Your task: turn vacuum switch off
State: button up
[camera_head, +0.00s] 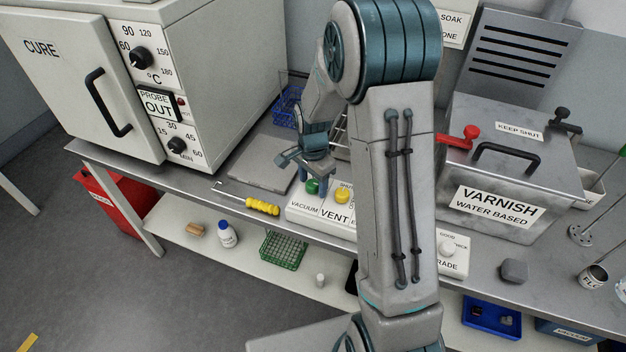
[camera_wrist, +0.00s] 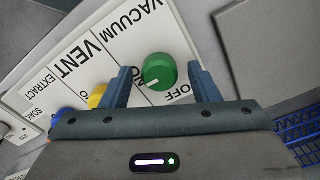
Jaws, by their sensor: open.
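The vacuum switch is a green round knob (camera_wrist: 160,71) with a white pointer mark, on a white panel (camera_wrist: 118,45) labelled VACUUM. In the wrist view the knob sits between the two fingers of my gripper (camera_wrist: 163,82), with gaps on both sides. The white mark points to the lower left in that view, away from the OFF label (camera_wrist: 158,94). In the head view the green knob (camera_head: 312,186) is just below my gripper (camera_head: 314,182), at the panel's left end. My gripper is open and holds nothing.
A yellow knob (camera_head: 342,194) for VENT is close to the right of the green one; a blue knob (camera_wrist: 60,116) lies further along. A grey plate (camera_head: 262,163) and a blue basket (camera_head: 288,106) are behind.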

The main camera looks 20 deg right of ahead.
jog(key=shift+f, duration=0.1)
jog(key=c, duration=1)
jog(key=shift+o, duration=0.2)
jog(key=shift+n, duration=0.3)
jog(key=n+b, duration=0.2)
jog(key=n, duration=0.1)
jog(key=shift+n, duration=0.3)
jog(key=n+b, duration=0.1)
jog(key=n, duration=0.3)
jog(key=shift+n, duration=0.3)
jog(key=n, duration=0.4)
jog(key=shift+b, duration=0.4)
jog(key=n, duration=0.5)
jog(key=shift+w, duration=0.1)
